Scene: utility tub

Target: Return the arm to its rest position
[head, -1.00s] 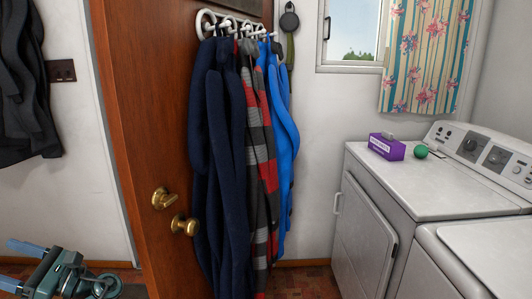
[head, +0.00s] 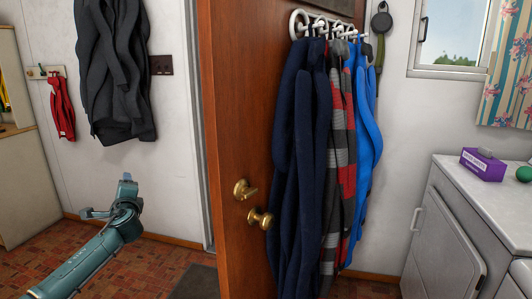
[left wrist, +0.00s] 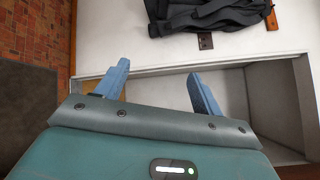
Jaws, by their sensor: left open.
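My left arm comes in from the lower left in the head view, reaching up over the floor. Its gripper (head: 112,197) is in front of the white wall, left of the wooden door, and touches nothing that I can see. In the left wrist view the two blue fingers of the left gripper (left wrist: 158,82) are spread apart with nothing between them. My right gripper is not in view.
An open wooden door (head: 235,120) with brass knobs bears a rack of hanging clothes (head: 300,150). A dark coat (head: 115,70) and a red garment (head: 62,108) hang on the wall. A washer or dryer (head: 445,225) stands right. Floor (head: 160,260) left of the door is mostly clear.

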